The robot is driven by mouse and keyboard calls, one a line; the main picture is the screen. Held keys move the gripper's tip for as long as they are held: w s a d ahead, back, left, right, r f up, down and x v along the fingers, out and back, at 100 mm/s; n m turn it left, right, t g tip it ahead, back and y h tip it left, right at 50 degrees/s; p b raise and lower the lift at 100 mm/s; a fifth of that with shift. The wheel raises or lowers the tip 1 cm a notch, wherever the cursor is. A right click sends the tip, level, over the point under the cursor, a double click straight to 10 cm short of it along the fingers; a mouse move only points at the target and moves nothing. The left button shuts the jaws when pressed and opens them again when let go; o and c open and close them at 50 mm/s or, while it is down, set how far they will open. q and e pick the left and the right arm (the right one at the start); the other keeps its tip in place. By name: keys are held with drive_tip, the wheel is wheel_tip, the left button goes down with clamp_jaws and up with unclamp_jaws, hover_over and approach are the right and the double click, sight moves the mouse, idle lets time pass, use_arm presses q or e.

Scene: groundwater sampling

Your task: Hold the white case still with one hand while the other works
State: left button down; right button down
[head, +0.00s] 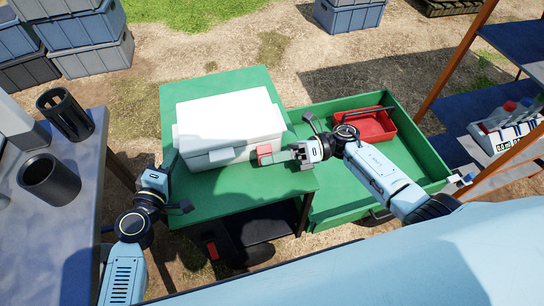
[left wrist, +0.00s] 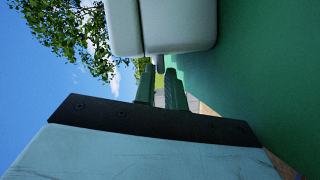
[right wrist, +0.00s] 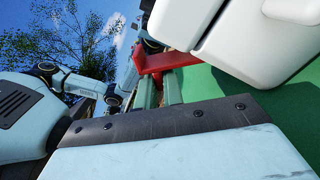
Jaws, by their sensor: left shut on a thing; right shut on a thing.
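The white case (head: 228,125) stands shut on the green table (head: 270,190); its seam shows in the left wrist view (left wrist: 180,25). My left gripper (head: 153,172) is at the case's left front side. In the left wrist view its fingers (left wrist: 162,88) close at the case's edge on a small grey part, mostly hidden. My right gripper (head: 282,156) reaches in from the right and is shut on a small red piece (head: 264,153) by the case's front right corner. That red piece also shows in the right wrist view (right wrist: 165,60); I cannot tell if it touches the case.
A green drawer or bin (head: 338,205) at the right holds a red tray (head: 368,126) with a dark handle. Black cups (head: 52,180) stand on a grey bench at the left. A rack with bottles (head: 508,115) is at the far right. Bare table lies in front of the case.

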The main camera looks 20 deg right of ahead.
sight(269, 145)
drive_tip(key=m, duration=0.1)
drive_tip(key=r+m, duration=0.1)
drive_tip(key=w+m, duration=0.1)
drive_tip(key=m, duration=0.1)
drive_tip(key=shift+w+r, duration=0.1)
drive_tip(key=shift+r, duration=0.15)
drive_tip(key=shift+w+r+m, duration=0.2)
drive_tip(key=shift+w+m, duration=0.15)
drive_tip(key=shift+m, duration=0.55)
drive_tip(key=shift+w+r+m, duration=0.2)
drive_tip(key=shift+w+m, duration=0.1)
drive_tip(key=shift+m, duration=0.6)
drive_tip(key=c, duration=1.5)
unclamp_jaws()
drive_tip(key=shift+d, duration=0.2)
drive_tip(key=d, duration=1.1)
drive_tip(key=shift+s+d, duration=0.1)
drive_tip(key=shift+d, duration=0.3)
